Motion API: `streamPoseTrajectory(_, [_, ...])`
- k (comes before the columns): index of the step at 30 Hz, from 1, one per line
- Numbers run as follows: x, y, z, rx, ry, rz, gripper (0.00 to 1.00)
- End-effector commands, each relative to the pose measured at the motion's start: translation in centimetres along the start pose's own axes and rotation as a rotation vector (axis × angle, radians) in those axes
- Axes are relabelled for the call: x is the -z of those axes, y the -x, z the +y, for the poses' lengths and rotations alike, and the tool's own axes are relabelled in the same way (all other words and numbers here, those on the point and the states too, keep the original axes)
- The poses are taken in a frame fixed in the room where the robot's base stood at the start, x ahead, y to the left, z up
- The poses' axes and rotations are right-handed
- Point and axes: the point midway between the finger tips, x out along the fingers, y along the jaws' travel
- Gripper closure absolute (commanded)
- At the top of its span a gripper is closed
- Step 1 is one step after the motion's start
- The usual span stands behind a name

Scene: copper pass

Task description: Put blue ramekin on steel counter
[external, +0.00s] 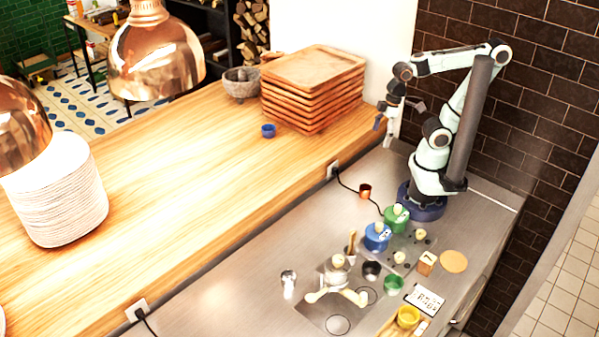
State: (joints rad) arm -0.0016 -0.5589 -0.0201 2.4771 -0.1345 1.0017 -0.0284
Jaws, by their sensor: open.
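The blue ramekin (268,131) is a small, dark blue cup. It sits upright on the raised wooden ledge (190,170), just in front of a stack of wooden trays. The steel counter (255,295) is the lower grey surface at the front right of the ledge. My gripper (396,120) is open and empty, pointing down near the right end of the ledge. It is well to the right of the ramekin and apart from it.
The tray stack (312,90) stands between ramekin and arm, with a stone mortar (241,84) behind. White plates (60,190) and copper lamps (155,60) are at left. Blue (377,238) and green (396,218) pots and small bowls crowd the counter's right; its left part is clearer.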

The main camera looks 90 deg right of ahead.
Motion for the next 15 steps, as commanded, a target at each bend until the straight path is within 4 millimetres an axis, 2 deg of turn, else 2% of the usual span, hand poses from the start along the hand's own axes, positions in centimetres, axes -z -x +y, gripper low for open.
streamPoseTrajectory(1, [3.1,1.3,0.3,-0.008,0.009,0.093,0.12])
streamPoseTrajectory(3, [8.0,2.8,1.2,-0.025,0.004,0.207,0.12])
streamPoseTrajectory(6, [14.6,4.3,3.8,-0.059,-0.029,0.334,0.12])
streamPoseTrajectory(8, [18.2,4.6,5.8,-0.083,-0.055,0.391,0.12])
streamPoseTrajectory(9, [20.5,4.6,7.5,-0.101,-0.075,0.424,0.12])
streamPoseTrajectory(11, [23.7,4.0,10.5,-0.132,-0.113,0.466,0.12])
streamPoseTrajectory(12, [25.7,3.3,12.9,-0.153,-0.141,0.488,0.12])
streamPoseTrajectory(14, [28.0,1.7,16.9,-0.186,-0.187,0.506,0.12])
streamPoseTrajectory(15, [29.0,0.1,19.7,-0.206,-0.219,0.508,0.12])
